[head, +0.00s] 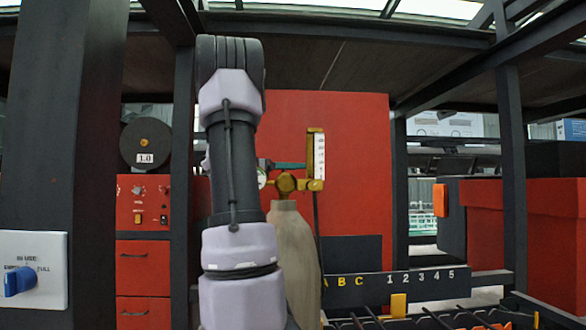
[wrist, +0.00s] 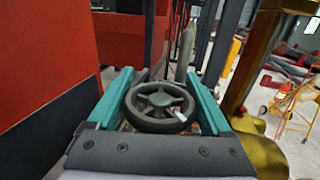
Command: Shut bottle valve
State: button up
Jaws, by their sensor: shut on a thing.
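A grey gas bottle (head: 296,255) stands upright behind my arm in the head view, its left side hidden by the arm. A brass valve body (head: 286,184) sits on its neck. The dark round valve handwheel (wrist: 160,104) with spokes fills the space between my fingers in the wrist view. My gripper (wrist: 161,82) has two teal fingers, one on each side of the wheel, and is shut on it. In the head view only a teal part of my gripper (head: 290,165) shows, beside the valve.
A brass-framed gauge with a white scale (head: 319,157) stands just right of the valve. A red panel (head: 355,150) is behind the bottle. A dark post (head: 75,130) with a blue-knobbed switch (head: 20,280) is at left. A lettered rack (head: 400,284) lies low at right.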

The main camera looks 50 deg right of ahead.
jog(key=m+g+y, duration=0.2)
jog(key=g, duration=0.1)
jog(key=m+g+y, duration=0.1)
jog(key=shift+s+a+m+y, duration=0.25)
jog(key=shift+a+m+y, duration=0.05)
jog(key=m+g+y, duration=0.2)
jog(key=y, duration=0.1)
jog(key=m+g+y, duration=0.1)
jog(key=y, duration=0.1)
jog(key=shift+s+a+m+g, duration=0.25)
jog(key=shift+a+m+g, duration=0.05)
jog(key=shift+a+m, duration=0.1)
jog(key=m+y, duration=0.1)
jog(key=y, duration=0.1)
jog(key=m+g+y, duration=0.1)
jog(key=m+y, duration=0.1)
jog(key=y, duration=0.1)
jog(key=shift+s+a, duration=0.15)
jog(key=shift+a, duration=0.25)
jog(key=shift+a+m+y, duration=0.25)
jog(key=shift+m+y, duration=0.6)
jog(key=shift+y, duration=0.35)
jog(key=shift+a+m+y, duration=0.2)
jog(key=shift+m+y, duration=0.65)
jog(key=shift+y, duration=0.35)
jog(key=shift+f, duration=0.1)
jog(key=o, duration=1.2)
jog(key=shift+c, duration=0.2)
jog(key=shift+s+h, duration=0.1)
jog(key=shift+h, duration=0.2)
